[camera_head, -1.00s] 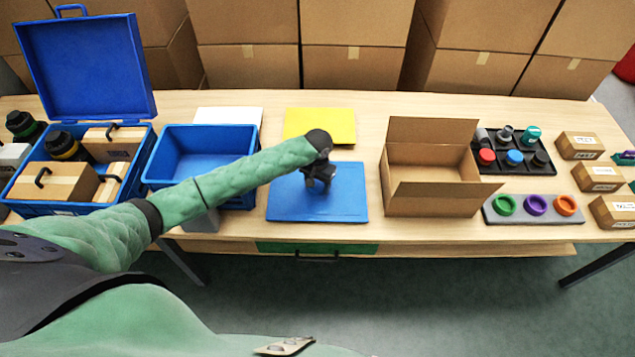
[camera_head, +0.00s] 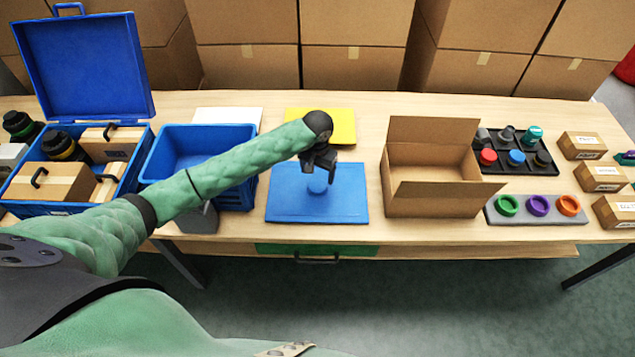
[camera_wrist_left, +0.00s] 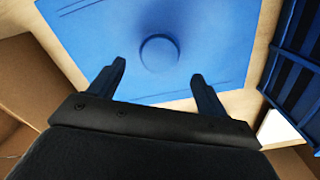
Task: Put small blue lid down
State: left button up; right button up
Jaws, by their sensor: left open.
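The small blue lid (camera_head: 317,186) lies on the blue mat (camera_head: 290,207) in the middle of the table. It also shows as a round blue disc (camera_wrist_left: 159,52) on the mat in the left wrist view. My left gripper (camera_head: 321,168) is above the mat, just over the lid. In the left wrist view its two fingers (camera_wrist_left: 158,80) are spread apart with nothing between them, and the lid lies clear beyond their tips. My right gripper is in neither view.
A blue bin (camera_head: 150,175) stands left of the mat, and an open cardboard box (camera_head: 430,200) stands to its right. A yellow mat (camera_head: 342,128) lies behind. A black tray (camera_head: 548,167) with several coloured caps and a grey strip (camera_head: 515,218) with coloured rings are further right.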

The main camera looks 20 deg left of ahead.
aim_at(318, 186)
pick_arm(q)
notch_tip(318, 186, up, 6)
jog(key=shift+f+b, duration=0.1)
jog(key=shift+b, duration=0.5)
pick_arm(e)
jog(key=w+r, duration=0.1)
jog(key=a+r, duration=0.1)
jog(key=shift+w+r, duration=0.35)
